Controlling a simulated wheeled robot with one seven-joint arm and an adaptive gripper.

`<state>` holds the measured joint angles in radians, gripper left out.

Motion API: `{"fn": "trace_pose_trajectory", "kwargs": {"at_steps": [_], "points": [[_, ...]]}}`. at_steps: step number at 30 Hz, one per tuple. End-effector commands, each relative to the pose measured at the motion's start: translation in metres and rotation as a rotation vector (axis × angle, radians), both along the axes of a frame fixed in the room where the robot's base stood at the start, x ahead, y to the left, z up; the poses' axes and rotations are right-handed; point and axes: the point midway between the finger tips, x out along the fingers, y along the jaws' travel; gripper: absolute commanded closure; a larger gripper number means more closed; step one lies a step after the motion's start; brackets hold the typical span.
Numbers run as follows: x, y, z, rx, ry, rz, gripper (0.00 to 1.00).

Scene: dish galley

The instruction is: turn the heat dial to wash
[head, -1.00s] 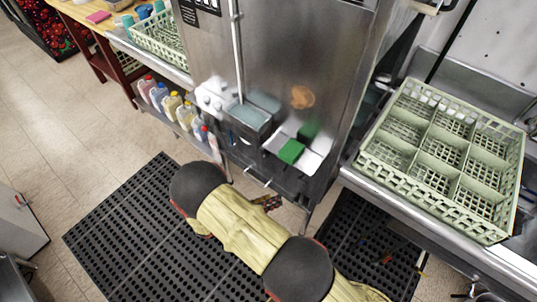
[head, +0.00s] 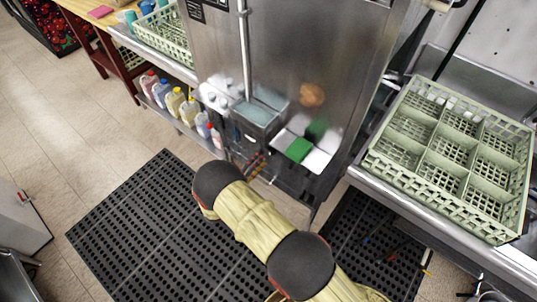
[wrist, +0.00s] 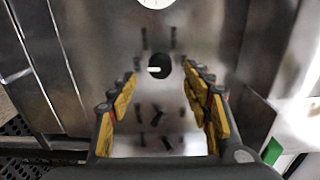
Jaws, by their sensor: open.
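The heat dial (wrist: 163,66) is a small dark round knob with a white mark, on the steel machine front in the wrist view. My gripper (wrist: 160,90) is open, with yellow-padded fingers on the left and right of the picture. The dial appears between the fingertips, a little beyond them, and nothing is held. Several dark marks sit above and below the dial, too blurred to read. In the head view my gripper (head: 257,165) is close to the lower machine front, and I cannot make out the dial there.
A white round gauge (wrist: 155,3) is above the dial. A green rack (head: 425,140) stands at the right. Jugs (head: 174,101) line a low shelf at left.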

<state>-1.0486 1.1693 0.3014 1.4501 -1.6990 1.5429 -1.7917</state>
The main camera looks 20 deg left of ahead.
Motion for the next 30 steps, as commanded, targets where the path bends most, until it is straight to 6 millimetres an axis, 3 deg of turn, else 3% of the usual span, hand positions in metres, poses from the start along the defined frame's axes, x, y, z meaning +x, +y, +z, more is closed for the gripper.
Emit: {"fn": "trace_pose_trajectory", "kwargs": {"at_steps": [3, 10, 21, 30], "points": [[0.019, -0.008, -0.001, 0.001, 0.001, -0.003, 0.51], [0.041, -0.018, -0.001, 0.001, 0.001, -0.002, 0.51], [0.046, -0.019, 0.0, 0.002, 0.0, 0.0, 0.51], [0.046, -0.019, 0.0, 0.002, 0.0, 0.0, 0.68]]}}
